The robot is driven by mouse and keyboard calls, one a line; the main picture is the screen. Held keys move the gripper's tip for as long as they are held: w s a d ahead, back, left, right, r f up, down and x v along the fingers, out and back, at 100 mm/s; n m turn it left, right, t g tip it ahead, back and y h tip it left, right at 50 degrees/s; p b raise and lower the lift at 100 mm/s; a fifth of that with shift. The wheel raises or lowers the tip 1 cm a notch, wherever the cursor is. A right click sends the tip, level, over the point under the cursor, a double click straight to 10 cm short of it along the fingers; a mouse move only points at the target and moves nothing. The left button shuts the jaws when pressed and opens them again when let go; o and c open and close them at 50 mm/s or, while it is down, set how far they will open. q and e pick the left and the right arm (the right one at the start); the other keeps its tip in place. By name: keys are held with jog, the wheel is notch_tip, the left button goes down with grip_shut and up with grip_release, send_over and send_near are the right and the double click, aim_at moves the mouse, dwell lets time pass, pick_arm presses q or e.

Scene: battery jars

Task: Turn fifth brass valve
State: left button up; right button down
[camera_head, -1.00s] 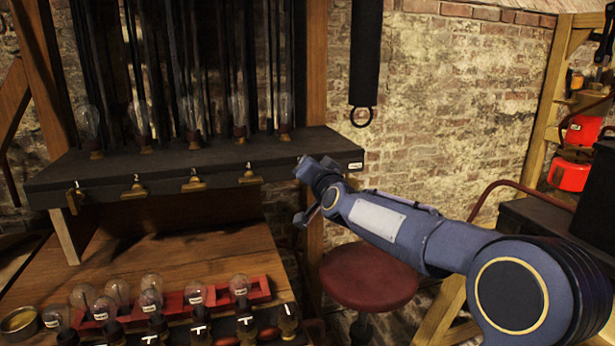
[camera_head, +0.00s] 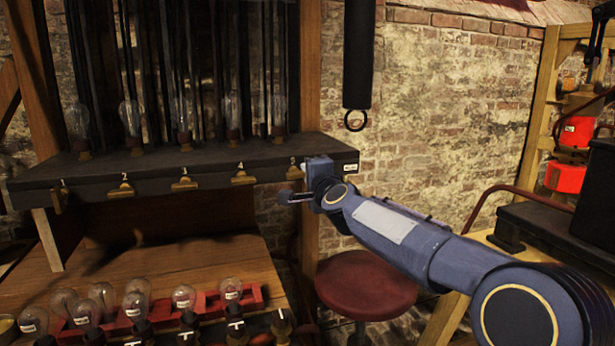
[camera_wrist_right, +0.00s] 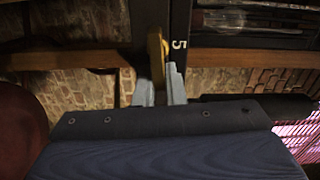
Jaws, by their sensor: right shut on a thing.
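The dark shelf (camera_head: 100,182) carries a row of numbered brass valves along its front edge. The fifth valve (camera_wrist_right: 156,52), a brass lever beside the white label 5, stands upright in the right wrist view between the fingers of my right gripper (camera_wrist_right: 160,88). The gripper is shut on it. The fourth valve (camera_head: 240,179), third valve (camera_head: 184,185) and second valve (camera_head: 122,190) show to the left. My left gripper is not in view.
Several bulbs stand around a red rack (camera_head: 210,300) on the wooden bench (camera_head: 160,262) below. A red stool (camera_head: 366,285) stands under my right arm.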

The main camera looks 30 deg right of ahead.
jog(key=shift+f+m, duration=0.2)
jog(key=shift+m, duration=0.3)
jog(key=c, duration=1.5)
grip_release()
jog(key=v, duration=0.8)
jog(key=shift+w, duration=0.1)
